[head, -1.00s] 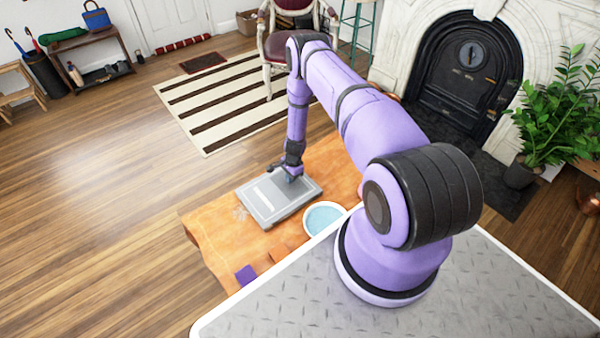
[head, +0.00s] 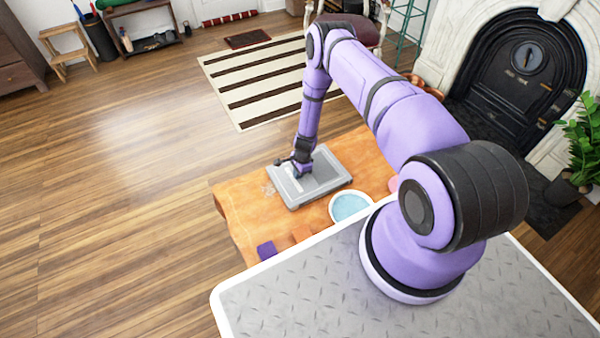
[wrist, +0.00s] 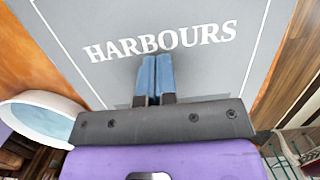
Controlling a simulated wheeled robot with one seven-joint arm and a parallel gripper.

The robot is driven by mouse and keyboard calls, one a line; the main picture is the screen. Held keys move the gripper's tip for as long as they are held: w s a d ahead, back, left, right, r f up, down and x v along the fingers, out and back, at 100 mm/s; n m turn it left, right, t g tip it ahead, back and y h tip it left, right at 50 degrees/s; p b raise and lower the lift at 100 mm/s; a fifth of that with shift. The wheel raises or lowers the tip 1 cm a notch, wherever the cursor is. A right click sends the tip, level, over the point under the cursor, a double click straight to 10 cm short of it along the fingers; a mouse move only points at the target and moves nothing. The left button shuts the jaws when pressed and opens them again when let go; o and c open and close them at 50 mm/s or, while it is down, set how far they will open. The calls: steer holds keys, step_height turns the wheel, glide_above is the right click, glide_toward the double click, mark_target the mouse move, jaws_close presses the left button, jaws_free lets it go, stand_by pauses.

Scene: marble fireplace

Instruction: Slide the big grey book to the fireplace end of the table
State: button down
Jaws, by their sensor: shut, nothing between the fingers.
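The big grey book (head: 329,178) lies flat on the orange table (head: 375,158), beside a round bowl. Bare tabletop lies to its right, toward the black fireplace (head: 515,75). My gripper (head: 299,175) is shut and empty, pointing down at the left part of the cover in the head view. In the wrist view the shut blue fingertips (wrist: 155,66) are just below the white title "HARBOURS" on the grey cover (wrist: 200,75). I cannot tell whether they touch the cover. My arm hides part of the table.
The white-rimmed blue bowl (head: 351,206) stands close to the book's near side; it also shows in the wrist view (wrist: 45,121). Open wooden floor lies left.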

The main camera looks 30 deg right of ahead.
steer(key=shift+s+f, duration=0.15)
steer(key=shift+f, duration=0.15)
